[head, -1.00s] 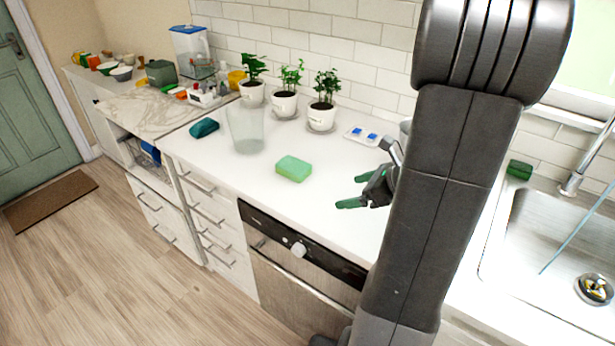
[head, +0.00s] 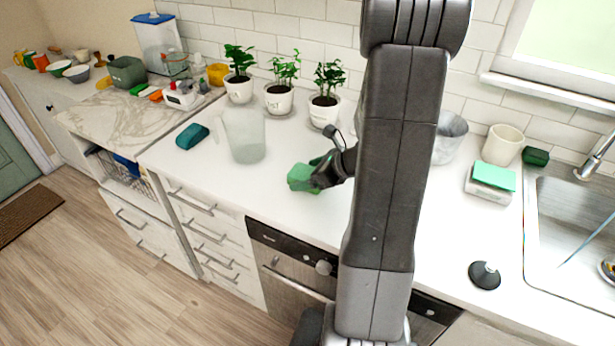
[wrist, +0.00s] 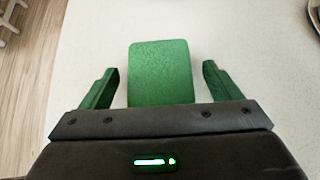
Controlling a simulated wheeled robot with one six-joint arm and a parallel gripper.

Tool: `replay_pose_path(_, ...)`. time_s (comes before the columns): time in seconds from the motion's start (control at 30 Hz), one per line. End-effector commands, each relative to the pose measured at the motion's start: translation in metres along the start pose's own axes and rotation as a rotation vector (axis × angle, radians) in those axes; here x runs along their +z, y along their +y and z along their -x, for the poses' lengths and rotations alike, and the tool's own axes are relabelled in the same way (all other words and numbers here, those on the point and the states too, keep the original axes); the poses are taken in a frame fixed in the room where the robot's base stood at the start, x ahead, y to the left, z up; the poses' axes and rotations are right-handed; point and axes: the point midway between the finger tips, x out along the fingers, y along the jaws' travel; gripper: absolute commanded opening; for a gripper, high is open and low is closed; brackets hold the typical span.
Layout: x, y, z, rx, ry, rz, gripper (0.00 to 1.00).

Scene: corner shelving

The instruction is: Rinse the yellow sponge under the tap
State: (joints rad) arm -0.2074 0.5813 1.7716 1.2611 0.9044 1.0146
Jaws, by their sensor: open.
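A green sponge (head: 299,178) lies on the white counter; I make out no yellow sponge in these views. My gripper (head: 318,170) is open at the sponge and hides its right side in the head view. In the wrist view the sponge (wrist: 160,75) lies between the two green fingers of my gripper (wrist: 160,68), with a gap on each side. The tap (head: 592,160) stands behind the steel sink (head: 560,215) at the far right.
A translucent pitcher (head: 243,137) and a teal sponge (head: 192,136) stand to the left. Several potted plants (head: 279,98) line the wall. A black sink plug (head: 485,275) and a box topped with a green sponge (head: 494,176) are near the sink.

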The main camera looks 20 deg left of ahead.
Motion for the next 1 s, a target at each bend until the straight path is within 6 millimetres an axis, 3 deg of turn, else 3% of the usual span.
replay_pose_path(0.3,0.0,-0.0002,-0.0052,-0.001,-0.001,0.0,0.83)
replay_pose_path(0.53,0.0,-0.0001,-0.005,-0.001,-0.001,0.0,0.37)
replay_pose_path(1.0,0.0081,-0.0004,0.0009,-0.002,-0.001,0.004,0.34)
